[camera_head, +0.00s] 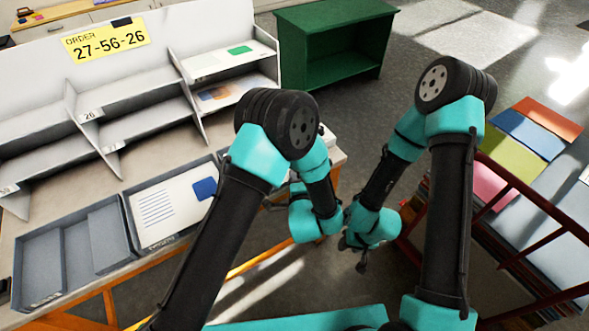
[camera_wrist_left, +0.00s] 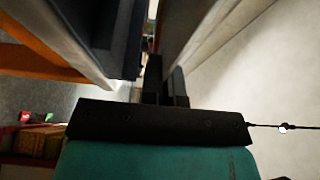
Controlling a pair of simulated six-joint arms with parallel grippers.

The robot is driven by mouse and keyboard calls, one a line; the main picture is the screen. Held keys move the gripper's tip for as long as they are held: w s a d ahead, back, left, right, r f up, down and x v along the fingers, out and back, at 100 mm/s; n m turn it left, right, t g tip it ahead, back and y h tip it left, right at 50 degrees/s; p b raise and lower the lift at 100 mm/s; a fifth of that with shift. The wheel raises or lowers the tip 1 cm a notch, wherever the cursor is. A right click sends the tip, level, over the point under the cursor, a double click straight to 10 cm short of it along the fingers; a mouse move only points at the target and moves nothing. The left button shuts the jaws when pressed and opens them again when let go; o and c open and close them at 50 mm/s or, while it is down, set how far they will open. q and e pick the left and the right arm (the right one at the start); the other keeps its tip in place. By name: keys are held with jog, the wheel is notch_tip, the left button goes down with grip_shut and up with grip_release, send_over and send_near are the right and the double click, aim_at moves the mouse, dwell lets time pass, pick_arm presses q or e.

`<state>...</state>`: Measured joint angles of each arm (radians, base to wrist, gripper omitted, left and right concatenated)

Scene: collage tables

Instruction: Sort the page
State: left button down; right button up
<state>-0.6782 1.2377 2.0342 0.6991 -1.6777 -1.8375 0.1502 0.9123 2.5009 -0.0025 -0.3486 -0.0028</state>
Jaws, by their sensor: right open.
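A white page (camera_head: 160,209) with blue text lines and a blue patch lies in a grey tray (camera_head: 133,237) on the table. Another page (camera_head: 222,63) with a green patch lies in the upper right shelf slot, and one with orange and blue patches (camera_head: 215,95) lies in the slot below. My right gripper (camera_head: 361,262) is open and hangs over the floor, apart from the pages. My left gripper's fingers are mostly hidden behind the arm in the head view. In the left wrist view the dark fingers of my left gripper (camera_wrist_left: 166,82) show no page between them.
A yellow sign (camera_head: 106,43) reads "ORDER 27-56-26". A grey sorting shelf (camera_head: 125,125) stands behind the trays; one slot is labelled 26. An empty grey tray (camera_head: 92,215) is at left. A green cabinet (camera_head: 345,48) stands behind. A red-railed rack (camera_head: 515,185) with coloured sheets is at right.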

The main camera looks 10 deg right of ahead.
pick_arm(q)
jog(key=shift+w, duration=0.1)
jog(key=shift+w+a, duration=0.3)
jog(key=shift+w, duration=0.2)
jog(key=shift+w+a, duration=0.3)
jog(key=shift+w, duration=0.3)
jog(key=shift+w+a, duration=0.3)
jog(key=shift+w, duration=0.3)
notch_tip(320, 180, down, 3)
jog(key=shift+w+f, duration=0.15)
jog(key=shift+w+a+f, duration=0.1)
jog(key=shift+w+f, duration=0.05)
jog(key=shift+f, duration=0.8)
jog(key=c, duration=1.8)
grip_release()
jog(key=o, duration=0.5)
jog(key=s, duration=1.7)
jog(key=shift+s, duration=0.2)
